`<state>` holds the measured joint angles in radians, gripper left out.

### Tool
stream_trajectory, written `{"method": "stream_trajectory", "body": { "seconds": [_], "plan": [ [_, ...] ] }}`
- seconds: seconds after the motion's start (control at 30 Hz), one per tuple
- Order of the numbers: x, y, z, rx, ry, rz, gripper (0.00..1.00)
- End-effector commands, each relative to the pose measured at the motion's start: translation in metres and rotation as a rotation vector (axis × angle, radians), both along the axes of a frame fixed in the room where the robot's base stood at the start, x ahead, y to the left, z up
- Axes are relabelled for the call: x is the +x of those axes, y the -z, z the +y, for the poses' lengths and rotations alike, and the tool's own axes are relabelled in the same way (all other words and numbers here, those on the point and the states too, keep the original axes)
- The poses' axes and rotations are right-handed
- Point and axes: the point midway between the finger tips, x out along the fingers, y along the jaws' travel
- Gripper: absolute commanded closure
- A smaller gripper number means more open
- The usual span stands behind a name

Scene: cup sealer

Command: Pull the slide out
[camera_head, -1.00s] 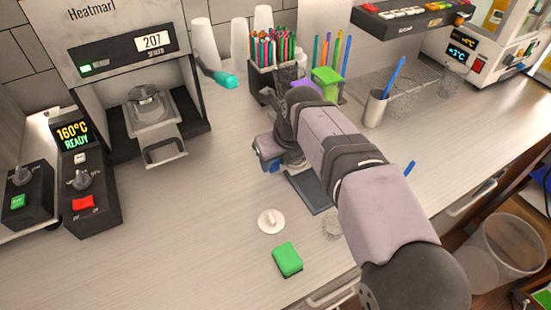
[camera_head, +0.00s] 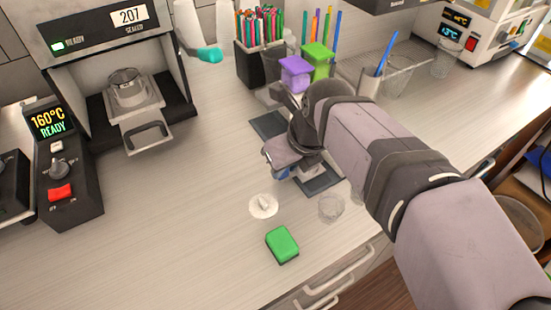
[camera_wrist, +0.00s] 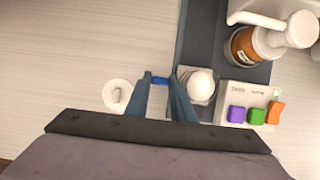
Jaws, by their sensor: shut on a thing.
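The cup sealer's slide (camera_head: 138,118) is a grey tray with a looped handle (camera_head: 150,137), standing partly out of the sealer's mouth at the left. A metallic-looking round cup or holder (camera_head: 127,87) sits on it. My gripper (camera_head: 281,170) is well to the right of the slide, low over the counter near a dark mat. In the wrist view its fingers (camera_wrist: 160,84) are shut on a small blue piece (camera_wrist: 160,80). A white round thing in a clear holder (camera_wrist: 200,84) is right beside the fingers. Whether the blue piece joins it, I cannot tell.
A white knobbed lid (camera_head: 263,206), a clear cup (camera_head: 330,208) and a green sponge (camera_head: 283,244) lie in front. A pump bottle (camera_wrist: 250,45) and a small button panel (camera_wrist: 247,108) are near the gripper. The counter between slide and gripper is clear.

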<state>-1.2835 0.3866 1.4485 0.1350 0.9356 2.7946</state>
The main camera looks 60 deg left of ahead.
Motion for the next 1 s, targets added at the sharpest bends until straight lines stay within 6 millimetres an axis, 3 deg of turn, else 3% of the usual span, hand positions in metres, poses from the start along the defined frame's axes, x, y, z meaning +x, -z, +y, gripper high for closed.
{"method": "stream_trajectory", "body": {
  "seconds": [0.43, 0.47, 0.5, 0.83, 1.0],
  "plan": [
    [0.0, -0.001, -0.011, 0.001, 0.0, -0.001, 1.0],
    [0.0, -0.001, -0.011, 0.001, 0.0, -0.001, 0.74],
    [0.0, -0.001, -0.011, 0.001, 0.001, -0.002, 0.7],
    [0.0, -0.002, -0.011, 0.003, 0.0, -0.001, 0.7],
    [0.0, -0.015, -0.015, 0.006, 0.001, -0.002, 0.7]
  ]
}}
